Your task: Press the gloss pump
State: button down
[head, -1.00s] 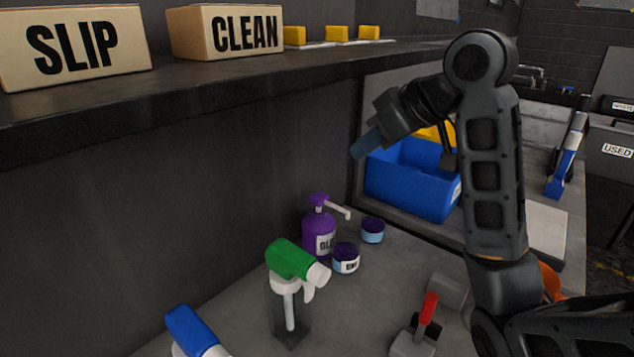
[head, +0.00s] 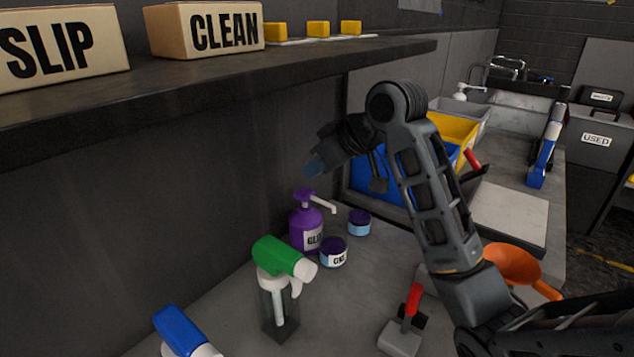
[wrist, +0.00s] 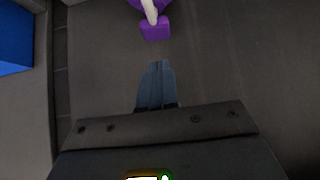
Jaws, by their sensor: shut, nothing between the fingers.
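The purple gloss pump bottle (head: 306,232) stands upright on the grey counter against the dark wall. It has a purple pump head (head: 308,195) and a pale spout pointing right; its label is partly readable. My gripper (head: 314,166) is shut and empty, just above the pump head in the head view, with a small gap between them. In the wrist view the shut blue fingertips (wrist: 158,66) point toward the purple pump head (wrist: 155,28), which lies beyond them at the top, apart from them. Most of the bottle is out of the wrist view.
Two small purple-lidded jars (head: 333,253) (head: 359,222) stand right of the bottle. A green-topped spray bottle (head: 280,283) stands in front. The dark shelf (head: 300,64) overhangs behind.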

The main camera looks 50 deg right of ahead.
aim_at(306, 192)
jog(key=shift+s+f, duration=0.1)
jog(key=shift+f, duration=1.8)
